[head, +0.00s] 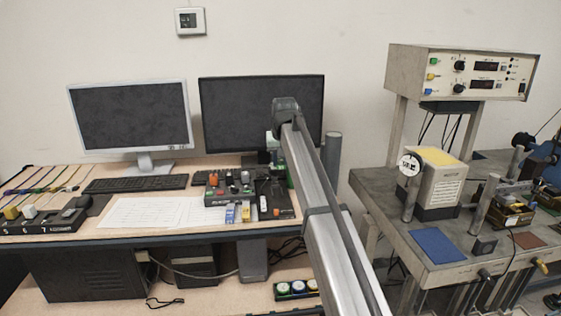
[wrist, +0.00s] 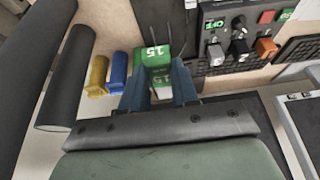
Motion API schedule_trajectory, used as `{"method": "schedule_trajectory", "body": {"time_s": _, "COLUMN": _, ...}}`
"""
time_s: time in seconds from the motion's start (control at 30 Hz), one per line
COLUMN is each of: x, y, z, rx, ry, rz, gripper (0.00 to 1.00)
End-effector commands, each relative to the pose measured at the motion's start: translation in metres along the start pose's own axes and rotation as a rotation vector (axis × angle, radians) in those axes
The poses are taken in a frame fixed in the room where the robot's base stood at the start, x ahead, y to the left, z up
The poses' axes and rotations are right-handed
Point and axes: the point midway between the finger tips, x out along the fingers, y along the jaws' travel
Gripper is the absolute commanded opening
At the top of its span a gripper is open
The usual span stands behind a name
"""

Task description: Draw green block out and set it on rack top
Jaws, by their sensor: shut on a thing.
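My gripper (wrist: 159,78) has its two blue-grey fingers on either side of a green block (wrist: 153,56) with a white "15" on it, in the wrist view. The fingers are shut on the block. The block's near end is between the fingers. In the head view my arm runs up to the desk, in front of the dark monitor, and hides much of the gripper and block. I cannot tell the rack top clearly in either view.
A blue block (wrist: 118,70) and a yellow block (wrist: 97,76) stand beside the green one. A control panel with knobs (wrist: 245,30) is close on the right. Monitors (head: 130,115) and a keyboard (head: 135,184) stand on the desk. Papers (head: 150,211) lie flat there.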

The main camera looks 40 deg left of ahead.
Motion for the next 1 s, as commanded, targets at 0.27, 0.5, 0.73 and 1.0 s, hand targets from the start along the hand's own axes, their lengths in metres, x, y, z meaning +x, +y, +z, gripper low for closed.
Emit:
{"method": "schedule_trajectory", "body": {"time_s": 0.27, "x": -0.014, "y": 0.000, "z": -0.006, "rx": 0.000, "ry": 0.002, "rz": 0.000, "gripper": 0.00}}
{"method": "schedule_trajectory", "body": {"time_s": 0.5, "x": -0.024, "y": 0.000, "z": -0.011, "rx": 0.000, "ry": 0.001, "rz": 0.000, "gripper": 0.00}}
{"method": "schedule_trajectory", "body": {"time_s": 0.73, "x": -0.029, "y": 0.000, "z": -0.012, "rx": 0.000, "ry": 0.000, "rz": 0.000, "gripper": 0.00}}
{"method": "schedule_trajectory", "body": {"time_s": 1.0, "x": -0.029, "y": -0.003, "z": -0.012, "rx": -0.003, "ry": 0.001, "rz": -0.001, "gripper": 0.00}}
